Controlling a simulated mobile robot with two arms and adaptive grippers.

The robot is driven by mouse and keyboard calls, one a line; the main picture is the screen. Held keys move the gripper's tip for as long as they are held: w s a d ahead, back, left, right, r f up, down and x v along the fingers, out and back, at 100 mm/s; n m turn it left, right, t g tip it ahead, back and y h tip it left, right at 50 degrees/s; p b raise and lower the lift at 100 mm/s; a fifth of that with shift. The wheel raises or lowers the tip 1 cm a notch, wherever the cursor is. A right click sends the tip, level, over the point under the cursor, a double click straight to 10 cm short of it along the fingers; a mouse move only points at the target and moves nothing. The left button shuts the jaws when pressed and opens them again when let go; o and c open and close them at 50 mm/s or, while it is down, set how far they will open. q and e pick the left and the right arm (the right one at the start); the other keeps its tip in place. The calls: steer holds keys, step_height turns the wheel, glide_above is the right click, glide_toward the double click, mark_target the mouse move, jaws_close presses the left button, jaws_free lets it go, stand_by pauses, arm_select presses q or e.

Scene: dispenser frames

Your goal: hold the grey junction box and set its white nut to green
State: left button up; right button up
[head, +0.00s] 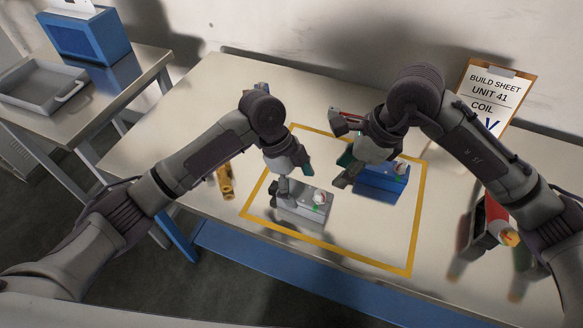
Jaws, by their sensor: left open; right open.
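The grey junction box (298,211) sits inside the yellow outline on the table, in the head view. A white nut (320,197) is on its top toward the right end, with a small green mark beside it. My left gripper (296,177) is open, pointing down at the left part of the grey box; I cannot tell if a finger touches it. My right gripper (345,169) is open, to the upper right of the grey box and next to the left end of a blue box (380,184). It partly hides that box.
A yellow outline (411,240) marks the table's middle. A brass-coloured cylinder (226,181) lies left of it. A clipboard reading "BUILD SHEET UNIT 41 COIL" (489,92) stands at the back right. A red object (493,213) is by my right arm. A side table holds a grey tray (20,98).

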mark_target(307, 201)
arm_select(q)
steer(key=x, duration=0.6)
steer(key=c, duration=1.4)
